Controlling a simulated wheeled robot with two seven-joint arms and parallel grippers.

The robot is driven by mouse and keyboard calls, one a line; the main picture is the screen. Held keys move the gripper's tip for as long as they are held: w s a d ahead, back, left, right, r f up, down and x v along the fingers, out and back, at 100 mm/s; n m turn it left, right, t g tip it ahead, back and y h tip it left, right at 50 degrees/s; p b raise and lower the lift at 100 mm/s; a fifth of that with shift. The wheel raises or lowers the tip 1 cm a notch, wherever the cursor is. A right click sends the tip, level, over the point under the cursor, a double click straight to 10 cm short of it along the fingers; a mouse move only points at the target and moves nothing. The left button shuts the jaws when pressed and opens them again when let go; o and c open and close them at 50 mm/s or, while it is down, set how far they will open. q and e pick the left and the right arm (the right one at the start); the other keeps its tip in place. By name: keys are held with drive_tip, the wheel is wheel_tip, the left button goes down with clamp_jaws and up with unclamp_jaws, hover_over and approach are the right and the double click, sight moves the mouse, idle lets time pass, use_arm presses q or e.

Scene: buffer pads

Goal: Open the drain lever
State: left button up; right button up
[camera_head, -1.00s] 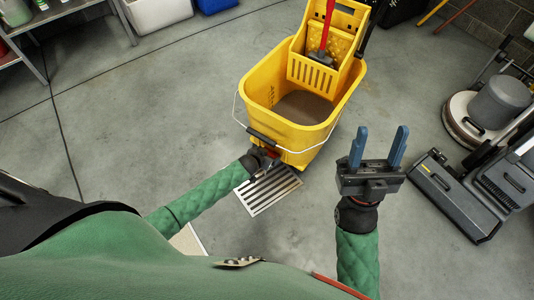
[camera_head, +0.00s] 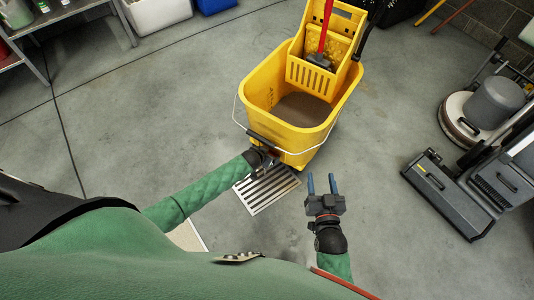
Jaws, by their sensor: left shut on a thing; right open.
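A yellow mop bucket (camera_head: 257,92) with brown dirty water (camera_head: 303,109) inside stands on the floor in the head view. My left gripper (camera_head: 272,160) is at the lower front of the bucket, beside the floor drain. It is shut on the drain lever, which is mostly hidden by the gripper and the bucket's rim. My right gripper (camera_head: 322,184) is open and empty, with two blue fingers apart, low and to the right of the drain grate.
A slotted metal drain grate (camera_head: 268,190) lies in the floor below the bucket's front. A yellow wringer (camera_head: 316,78) with a red-handled mop sits on the bucket. Floor machines (camera_head: 455,185) stand at the right, shelves (camera_head: 55,14) at upper left. Floor at left is clear.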

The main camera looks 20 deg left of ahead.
drive_tip(key=shift+g, duration=0.8)
drive_tip(key=f, duration=0.2)
drive_tip(key=s+f, duration=0.1)
drive_tip(key=f, duration=0.1)
drive_tip(key=shift+s+f, duration=0.15)
drive_tip(key=shift+f, duration=0.1)
use_arm(q)
drive_tip(key=o, duration=0.9)
use_arm(e)
drive_tip(key=shift+h, duration=0.3)
use_arm(q)
drive_tip(key=shift+r, duration=0.1)
